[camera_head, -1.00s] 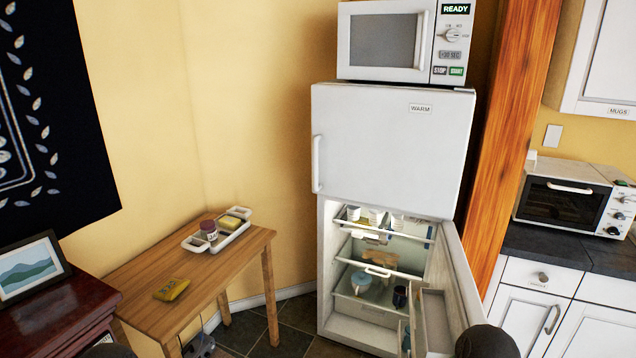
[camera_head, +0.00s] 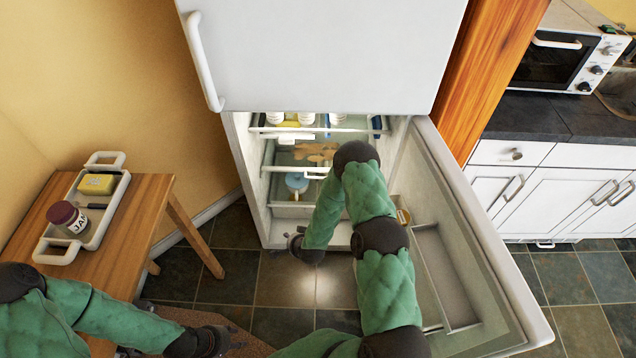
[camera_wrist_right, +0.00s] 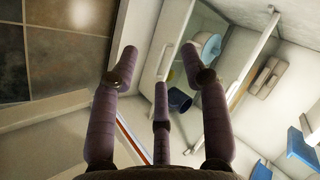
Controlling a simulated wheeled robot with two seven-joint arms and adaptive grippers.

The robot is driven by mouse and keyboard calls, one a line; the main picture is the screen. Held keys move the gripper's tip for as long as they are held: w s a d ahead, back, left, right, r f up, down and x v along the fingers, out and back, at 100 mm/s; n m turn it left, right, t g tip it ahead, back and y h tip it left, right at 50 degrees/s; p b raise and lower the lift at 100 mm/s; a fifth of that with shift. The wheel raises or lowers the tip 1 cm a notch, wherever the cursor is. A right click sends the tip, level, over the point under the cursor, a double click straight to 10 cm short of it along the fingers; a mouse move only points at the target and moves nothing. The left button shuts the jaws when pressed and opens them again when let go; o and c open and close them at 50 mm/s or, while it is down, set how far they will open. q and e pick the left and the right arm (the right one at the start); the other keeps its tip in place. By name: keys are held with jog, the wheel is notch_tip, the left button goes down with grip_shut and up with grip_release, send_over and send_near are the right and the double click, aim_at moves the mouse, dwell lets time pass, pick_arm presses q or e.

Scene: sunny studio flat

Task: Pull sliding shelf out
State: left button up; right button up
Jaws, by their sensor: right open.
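The open lower compartment of the white fridge (camera_head: 250,180) has shelves with white front rails. The middle shelf rail (camera_head: 285,169) carries a small white handle (camera_head: 316,173); tan food lies on that shelf. My right arm covers part of the opening. My right gripper (camera_head: 300,247) is low in front of the fridge, left of the open door. In the right wrist view its fingers (camera_wrist_right: 160,75) are spread with nothing between them, pointing towards the interior and apart from the shelf rail (camera_wrist_right: 250,62). My left gripper (camera_head: 212,342) is low at the left, away from the fridge; its finger opening is unclear.
The fridge door (camera_head: 480,250) stands wide open to the right. A blue-lidded pot (camera_head: 297,183) sits below the middle shelf; a dark blue mug (camera_wrist_right: 180,100) shows beside it in the wrist view. A wooden table (camera_head: 150,200) with a white tray (camera_head: 110,210) is at left.

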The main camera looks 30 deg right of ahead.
jog(key=w+d+f+m+t+h+b, duration=0.2)
jog(key=w+d+m+t+h+b, duration=0.3)
jog(key=w+d, duration=1.5)
jog(key=shift+w+d+m+h+b, duration=0.2)
jog(key=shift+d+m+h+b, duration=1)
jog(key=shift+m, duration=2)
jog(key=shift+d+h+p, duration=0.4)
jog(key=shift+c, duration=0.3)
grip_shut()
